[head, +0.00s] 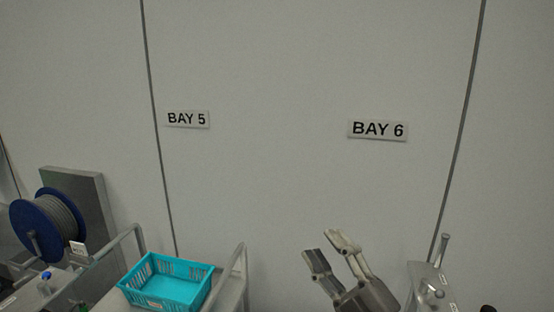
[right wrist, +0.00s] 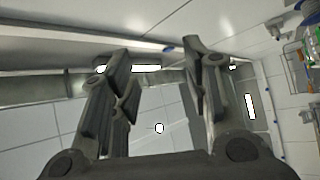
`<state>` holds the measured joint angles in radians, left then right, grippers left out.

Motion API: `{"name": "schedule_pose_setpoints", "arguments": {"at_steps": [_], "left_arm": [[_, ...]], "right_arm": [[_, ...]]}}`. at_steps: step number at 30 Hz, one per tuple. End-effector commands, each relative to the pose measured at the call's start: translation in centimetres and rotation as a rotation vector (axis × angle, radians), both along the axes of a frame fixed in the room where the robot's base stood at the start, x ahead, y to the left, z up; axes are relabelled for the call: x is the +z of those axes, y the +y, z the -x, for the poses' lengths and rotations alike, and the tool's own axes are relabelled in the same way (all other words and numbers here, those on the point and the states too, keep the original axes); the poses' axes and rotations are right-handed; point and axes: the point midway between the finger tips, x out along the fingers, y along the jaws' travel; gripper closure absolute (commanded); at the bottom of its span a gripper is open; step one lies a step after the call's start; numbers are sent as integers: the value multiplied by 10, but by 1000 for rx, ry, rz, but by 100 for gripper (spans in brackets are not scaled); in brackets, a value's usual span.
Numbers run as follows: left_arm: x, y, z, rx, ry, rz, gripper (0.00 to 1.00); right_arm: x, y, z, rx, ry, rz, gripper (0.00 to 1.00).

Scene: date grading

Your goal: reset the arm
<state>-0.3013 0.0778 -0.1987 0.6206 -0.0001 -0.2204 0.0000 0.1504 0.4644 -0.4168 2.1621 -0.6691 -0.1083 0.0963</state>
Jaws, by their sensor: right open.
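My right gripper (head: 332,246) rises at the lower middle right of the head view, in front of the white wall. Its two fingers are apart with nothing between them. In the right wrist view the same gripper (right wrist: 155,60) shows both dark fingers spread, with only a pale tiled surface and bright light spots behind them. My left gripper is in neither view.
A turquoise basket (head: 170,290), seemingly empty, sits between grey rails at the lower left. A blue cable reel (head: 38,228) stands further left. Metal equipment (head: 432,285) is right of my right gripper. Wall signs read BAY 5 (head: 188,119) and BAY 6 (head: 378,130).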

Motion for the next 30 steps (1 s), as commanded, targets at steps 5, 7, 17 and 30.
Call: {"name": "schedule_pose_setpoints", "arguments": {"at_steps": [5,7,17,30], "left_arm": [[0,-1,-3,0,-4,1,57],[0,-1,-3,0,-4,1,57],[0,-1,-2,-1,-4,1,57],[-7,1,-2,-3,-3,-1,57]], "right_arm": [[-72,-55,-5,-224,360,-216,57],[-108,-74,2,-308,514,-283,57],[-277,-120,118,-627,1265,-471,57],[-375,-112,259,-780,1843,-482,57]]}}
